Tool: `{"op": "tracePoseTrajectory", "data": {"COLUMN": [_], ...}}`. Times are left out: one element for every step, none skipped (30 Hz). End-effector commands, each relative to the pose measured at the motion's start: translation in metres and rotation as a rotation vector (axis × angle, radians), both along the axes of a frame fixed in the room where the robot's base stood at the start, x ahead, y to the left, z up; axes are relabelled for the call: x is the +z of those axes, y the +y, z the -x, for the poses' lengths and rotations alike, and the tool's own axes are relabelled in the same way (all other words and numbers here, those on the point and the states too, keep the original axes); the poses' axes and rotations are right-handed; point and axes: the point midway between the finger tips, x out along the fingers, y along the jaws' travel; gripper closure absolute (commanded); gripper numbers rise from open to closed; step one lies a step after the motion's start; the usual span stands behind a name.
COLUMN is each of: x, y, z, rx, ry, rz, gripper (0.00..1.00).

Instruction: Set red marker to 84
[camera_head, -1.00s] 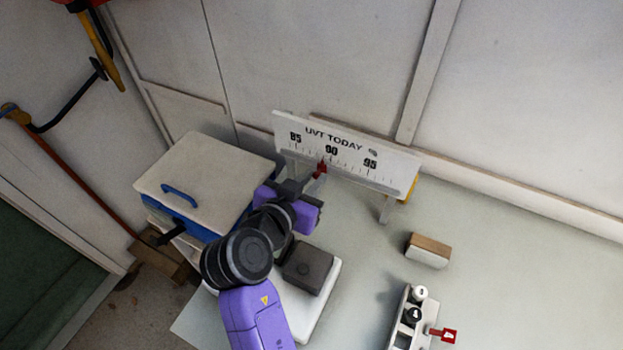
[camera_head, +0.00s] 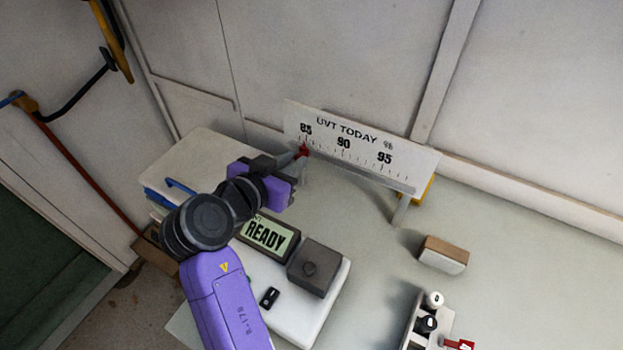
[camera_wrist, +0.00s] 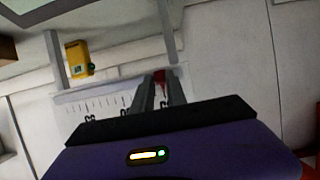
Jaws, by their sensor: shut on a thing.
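The white scale board (camera_head: 360,160) reads "UVT TODAY" with 85, 90 and 95 printed along it. It stands on legs at the back of the bench; part of it also shows upside down in the wrist view (camera_wrist: 95,106). The red marker (camera_head: 304,150) is on the scale's lower edge, at about the 85 label. Its exact tick is too small to read. My gripper (camera_head: 298,153) is shut on the marker from the front left. In the wrist view my fingers (camera_wrist: 160,90) reach to the red marker (camera_wrist: 159,74), partly covering it.
A box with a "READY" display (camera_head: 266,236) and a grey block (camera_head: 319,267) sit on a white base. A pale cooler lid (camera_head: 195,160) is left of my gripper. A wood-backed block (camera_head: 444,254) and a rack of bottles (camera_head: 428,322) stand at right.

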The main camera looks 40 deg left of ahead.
Motion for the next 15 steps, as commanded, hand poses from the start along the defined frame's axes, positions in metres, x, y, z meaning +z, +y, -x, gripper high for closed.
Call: {"op": "tracePoseTrajectory", "data": {"x": [-0.004, -0.004, -0.003, -0.002, -0.002, -0.002, -0.001, -0.001, -0.001, 0.0, 0.0, 0.0, 0.0, 0.0, 0.0], "y": [0.007, 0.011, 0.014, 0.016, 0.017, 0.018, 0.019, 0.019, 0.02, 0.02, 0.02, 0.02, 0.02, 0.021, 0.021], "z": [0.002, 0.003, 0.004, 0.004, 0.005, 0.005, 0.005, 0.005, 0.006, 0.006, 0.006, 0.006, 0.006, 0.006, 0.006], "rx": [0.001, 0.001, 0.001, 0.001, 0.0, 0.0, 0.0, 0.0, 0.001, 0.002, 0.003, 0.004, 0.004, 0.004, 0.005], "ry": [-0.001, 0.0, 0.0, 0.0, 0.0, 0.001, 0.001, 0.001, 0.002, 0.002, 0.002, 0.001, 0.001, 0.001, 0.001], "rz": [-0.002, 0.0, 0.0, 0.0, 0.0, 0.001, 0.001, 0.001, 0.001, 0.002, 0.002, 0.001, 0.001, 0.001, 0.0], "gripper": [1.0, 1.0, 1.0, 1.0, 1.0, 1.0, 1.0, 1.0, 1.0, 1.0, 1.0, 1.0, 1.0, 1.0, 1.0]}}
